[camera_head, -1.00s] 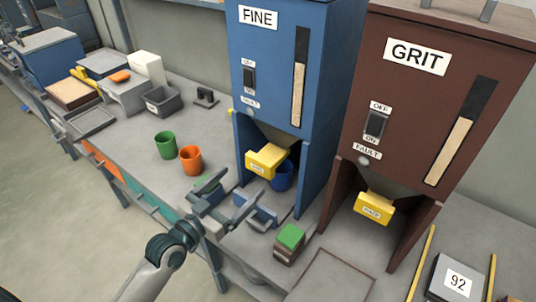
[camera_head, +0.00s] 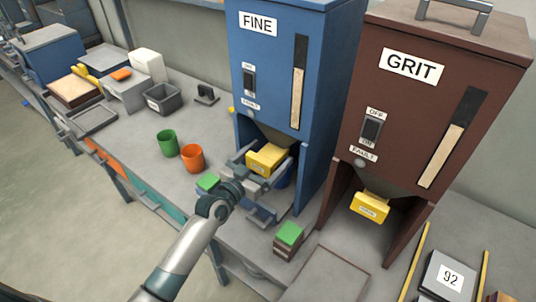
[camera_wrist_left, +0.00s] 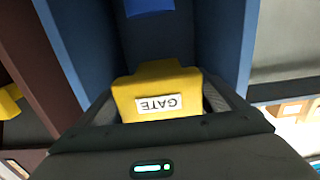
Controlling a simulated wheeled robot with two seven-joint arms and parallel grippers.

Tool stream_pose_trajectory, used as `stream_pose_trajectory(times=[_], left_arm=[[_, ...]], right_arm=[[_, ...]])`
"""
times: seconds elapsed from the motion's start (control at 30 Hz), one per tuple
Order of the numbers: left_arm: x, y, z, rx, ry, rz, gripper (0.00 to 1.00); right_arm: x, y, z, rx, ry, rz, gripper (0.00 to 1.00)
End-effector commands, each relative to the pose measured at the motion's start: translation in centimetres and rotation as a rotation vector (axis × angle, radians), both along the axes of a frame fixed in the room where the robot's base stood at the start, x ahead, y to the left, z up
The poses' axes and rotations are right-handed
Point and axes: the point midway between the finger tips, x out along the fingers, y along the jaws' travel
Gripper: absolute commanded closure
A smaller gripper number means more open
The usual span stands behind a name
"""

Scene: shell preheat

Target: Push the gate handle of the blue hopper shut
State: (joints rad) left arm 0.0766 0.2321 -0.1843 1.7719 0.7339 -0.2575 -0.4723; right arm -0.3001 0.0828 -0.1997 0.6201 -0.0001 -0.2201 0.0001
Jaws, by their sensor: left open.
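The blue hopper (camera_head: 275,70), marked FINE, stands on the bench. Its yellow gate handle (camera_head: 266,159) juts out under the funnel. In the left wrist view the handle (camera_wrist_left: 158,90) shows its GATE label upside down. My left gripper (camera_head: 262,165) is open, with its fingers on either side of the handle; I cannot tell whether they touch it. A blue cup (camera_head: 283,178) is mostly hidden behind the handle and gripper. My right gripper is not in view.
The brown GRIT hopper (camera_head: 430,70) with its own yellow handle (camera_head: 370,207) stands to the right. A green cup (camera_head: 167,142) and an orange cup (camera_head: 192,158) stand to the left. A green-topped block stack (camera_head: 288,240) sits in front.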

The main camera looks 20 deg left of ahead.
Motion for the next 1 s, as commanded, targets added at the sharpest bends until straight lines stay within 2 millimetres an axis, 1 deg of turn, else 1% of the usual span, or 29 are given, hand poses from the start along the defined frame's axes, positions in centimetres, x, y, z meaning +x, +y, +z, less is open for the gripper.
stream_pose_trajectory(times=[0.27, 0.3, 0.37, 0.4, 0.47, 0.5, 0.53, 0.67, 0.77, 0.9, 1.0], left_arm=[[0.1, 0.0, 0.0, 0.0, 0.0, 0.0, 0.09], [0.0, 0.0, 0.0, 0.0, 0.0, 0.0, 0.19], [0.0, 0.0, 0.0, 0.0, 0.0, 0.0, 0.33], [0.0, 0.0, 0.0, 0.0, 0.0, 0.0, 0.43], [0.0, 0.0, 0.0, 0.0, 0.0, 0.0, 0.57], [0.0, 0.0, 0.0, 0.0, 0.0, 0.0, 0.67], [0.0, 0.0, 0.0, 0.0, 0.0, 0.0, 0.69], [0.5, -0.1, -0.1, 0.0, -0.001, 0.0, 0.68], [1.5, -0.5, -0.1, -0.001, -0.003, 0.0, 0.68], [3.5, -1.3, -0.1, -0.002, -0.002, 0.0, 0.68], [4.4, -1.6, 0.0, -0.002, -0.002, 0.0, 0.68]], right_arm=[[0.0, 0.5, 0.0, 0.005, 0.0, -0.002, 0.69], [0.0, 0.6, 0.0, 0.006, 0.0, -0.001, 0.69], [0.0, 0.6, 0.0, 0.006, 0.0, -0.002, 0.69], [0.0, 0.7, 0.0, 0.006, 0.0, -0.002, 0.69], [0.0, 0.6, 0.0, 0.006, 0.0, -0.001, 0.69], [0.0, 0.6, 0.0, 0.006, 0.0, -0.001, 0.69], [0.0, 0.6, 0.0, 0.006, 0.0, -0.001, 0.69], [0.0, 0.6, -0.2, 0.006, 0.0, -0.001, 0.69], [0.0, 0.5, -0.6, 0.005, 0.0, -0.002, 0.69], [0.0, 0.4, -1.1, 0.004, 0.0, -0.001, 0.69], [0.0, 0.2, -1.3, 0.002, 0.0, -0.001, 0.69]])
